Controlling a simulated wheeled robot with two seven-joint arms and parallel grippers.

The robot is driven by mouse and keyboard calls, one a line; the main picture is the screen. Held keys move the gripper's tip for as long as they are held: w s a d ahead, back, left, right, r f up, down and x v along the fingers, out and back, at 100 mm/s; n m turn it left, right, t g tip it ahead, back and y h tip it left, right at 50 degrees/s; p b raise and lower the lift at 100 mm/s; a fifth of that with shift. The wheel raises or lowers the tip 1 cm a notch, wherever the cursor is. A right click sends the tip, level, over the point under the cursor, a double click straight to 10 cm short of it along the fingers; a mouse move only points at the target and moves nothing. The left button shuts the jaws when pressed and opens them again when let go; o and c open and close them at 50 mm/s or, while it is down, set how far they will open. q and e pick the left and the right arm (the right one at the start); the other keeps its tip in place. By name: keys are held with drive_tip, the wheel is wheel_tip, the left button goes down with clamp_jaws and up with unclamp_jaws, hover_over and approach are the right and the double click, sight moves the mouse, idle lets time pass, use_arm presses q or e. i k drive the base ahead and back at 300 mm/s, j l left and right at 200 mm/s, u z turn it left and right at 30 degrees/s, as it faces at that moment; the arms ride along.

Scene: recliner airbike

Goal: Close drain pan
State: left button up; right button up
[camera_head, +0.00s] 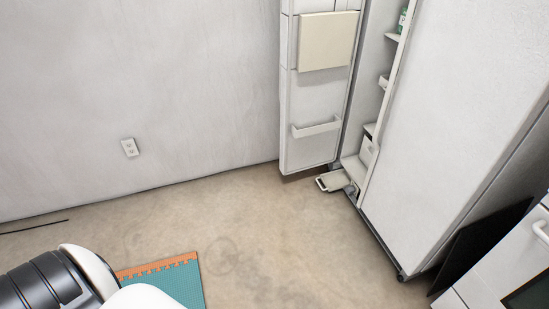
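A tall white fridge (455,130) stands at the right, its door (310,110) swung open to the left. A small pale tray, which looks like the drain pan (333,183), sticks out low at the fridge's front, just above the floor and beside the lower end of the open door. It has a handle-like loop at its front end. Its rear end runs in under the fridge opening. A black and white part of my own arm shows at the bottom left, far from the pan. Neither gripper shows in the view.
A teal and orange mat (165,278) lies on the floor at the bottom. Open concrete floor (270,240) spreads between the mat and the fridge. A white appliance (500,270) and a dark panel (480,245) stand at the lower right. A wall with an outlet (130,147) is behind.

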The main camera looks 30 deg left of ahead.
sight(334, 180)
drive_tip(key=u, duration=0.6)
drive_tip(key=i+j+z, duration=0.1)
drive_tip(key=z, duration=0.45)
drive_tip(key=i+j+z, duration=0.3)
drive_tip(key=i+j, duration=0.2)
drive_tip(key=j, duration=0.2)
drive_tip(key=i+j+z, duration=0.15)
drive_tip(key=j, duration=0.2)
drive_tip(key=i+j+z, duration=0.15)
drive_tip(key=j, duration=0.3)
drive_tip(key=i, duration=0.1)
